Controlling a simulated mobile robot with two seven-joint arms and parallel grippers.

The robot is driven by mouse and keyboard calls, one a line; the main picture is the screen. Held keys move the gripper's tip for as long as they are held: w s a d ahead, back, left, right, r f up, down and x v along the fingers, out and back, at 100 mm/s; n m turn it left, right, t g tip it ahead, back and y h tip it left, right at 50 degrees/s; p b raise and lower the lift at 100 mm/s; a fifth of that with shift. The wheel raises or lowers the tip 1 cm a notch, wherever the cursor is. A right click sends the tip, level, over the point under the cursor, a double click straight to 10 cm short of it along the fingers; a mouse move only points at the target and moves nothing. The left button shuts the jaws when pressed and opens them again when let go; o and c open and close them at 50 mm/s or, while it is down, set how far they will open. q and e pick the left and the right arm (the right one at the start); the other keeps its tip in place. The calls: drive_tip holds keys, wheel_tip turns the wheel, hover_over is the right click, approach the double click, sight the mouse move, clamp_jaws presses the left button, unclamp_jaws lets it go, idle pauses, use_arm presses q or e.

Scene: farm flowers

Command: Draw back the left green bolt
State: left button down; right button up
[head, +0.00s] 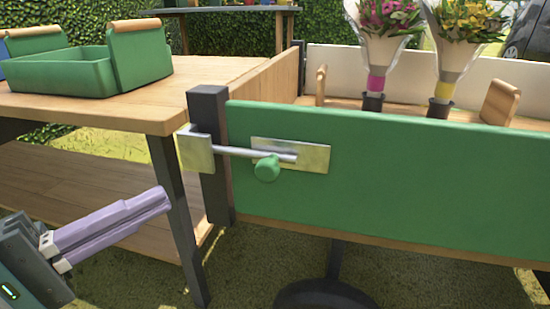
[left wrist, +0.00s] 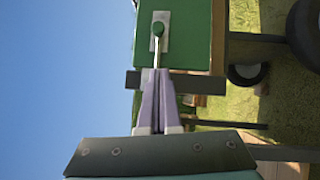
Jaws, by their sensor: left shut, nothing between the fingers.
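The left green bolt is a metal rod with a round green knob (head: 267,168), on a metal plate (head: 318,156) fixed to the green board (head: 420,180). The rod's left end reaches into a metal keeper (head: 195,152) on the dark post (head: 210,110). The knob also shows in the left wrist view (left wrist: 158,29), beyond the fingertips. My left gripper (head: 165,195), with purple fingers, is shut and empty, below and left of the bolt and apart from it. Its fingers also show in the left wrist view (left wrist: 157,75). My right gripper is not seen.
A wooden table (head: 100,108) with a green tray (head: 60,72) stands at the left, its dark leg (head: 175,215) close to my left fingers. Two wrapped bouquets (head: 383,45) (head: 452,60) stand behind the green board. A dark round base (head: 325,296) is below it.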

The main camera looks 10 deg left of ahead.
use_arm(q)
drive_tip(key=w+d+r, duration=0.1)
drive_tip(key=w+d, duration=0.3)
drive_tip(key=d, duration=0.3)
drive_tip(key=shift+w, duration=0.3)
drive_tip(key=shift+r, duration=0.1)
drive_tip(key=d, duration=0.4)
drive_tip(key=shift+b, duration=0.3)
